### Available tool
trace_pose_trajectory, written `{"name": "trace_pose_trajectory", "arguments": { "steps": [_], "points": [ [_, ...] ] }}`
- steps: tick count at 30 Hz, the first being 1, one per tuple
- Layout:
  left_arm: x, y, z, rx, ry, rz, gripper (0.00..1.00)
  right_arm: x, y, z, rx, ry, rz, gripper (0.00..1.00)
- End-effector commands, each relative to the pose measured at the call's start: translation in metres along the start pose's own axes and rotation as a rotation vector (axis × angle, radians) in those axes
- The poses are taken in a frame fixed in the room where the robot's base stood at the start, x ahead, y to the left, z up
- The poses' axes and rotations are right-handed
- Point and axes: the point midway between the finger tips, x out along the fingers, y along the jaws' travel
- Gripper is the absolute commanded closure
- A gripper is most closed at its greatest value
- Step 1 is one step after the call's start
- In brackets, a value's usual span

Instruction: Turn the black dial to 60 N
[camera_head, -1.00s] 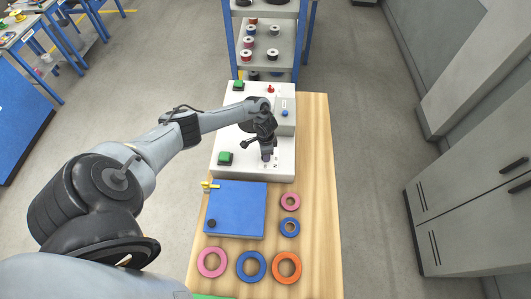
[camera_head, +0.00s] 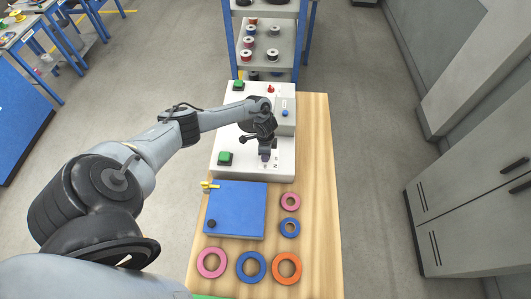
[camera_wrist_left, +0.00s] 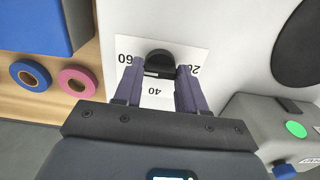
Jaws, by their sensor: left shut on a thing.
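The black dial (camera_wrist_left: 160,61) sits on a white scale card (camera_wrist_left: 194,56) on the white panel. In the left wrist view the card shows 60 at left, 40 nearest my gripper and 20 at right, printed upside down in the picture. My left gripper (camera_wrist_left: 160,78) has one finger on each side of the dial and is shut on it. I cannot tell for sure which number the dial points at. In the head view my left gripper (camera_head: 266,153) points down at the near end of the white panel (camera_head: 285,168) and hides the dial. My right gripper is not in view.
A blue box (camera_head: 238,205) with a yellow piece stands nearer me. Pink, blue and orange rings (camera_head: 287,268) lie on the wooden table. Green buttons (camera_head: 225,158) and a grey box (camera_head: 286,122) are on the panel. The table's right strip is clear.

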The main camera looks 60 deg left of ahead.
Motion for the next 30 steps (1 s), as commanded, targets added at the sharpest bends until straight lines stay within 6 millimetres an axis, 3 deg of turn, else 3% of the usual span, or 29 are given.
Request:
{"name": "trace_pose_trajectory", "arguments": {
  "steps": [1,6,17,23,30],
  "points": [
    [-0.001,0.0,-0.001,0.003,0.001,0.001,0.58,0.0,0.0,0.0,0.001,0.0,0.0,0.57],
    [-0.001,0.0,-0.001,0.002,0.001,0.001,0.34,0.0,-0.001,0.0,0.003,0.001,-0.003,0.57],
    [-0.004,0.0,0.0,0.0,0.001,0.0,0.34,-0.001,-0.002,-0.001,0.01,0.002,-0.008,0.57],
    [-0.027,-0.001,0.0,0.001,0.002,-0.003,0.34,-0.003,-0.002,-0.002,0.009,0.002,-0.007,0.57],
    [-0.069,-0.001,-0.001,0.003,0.002,-0.002,0.34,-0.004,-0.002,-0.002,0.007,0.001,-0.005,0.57]
  ]
}}
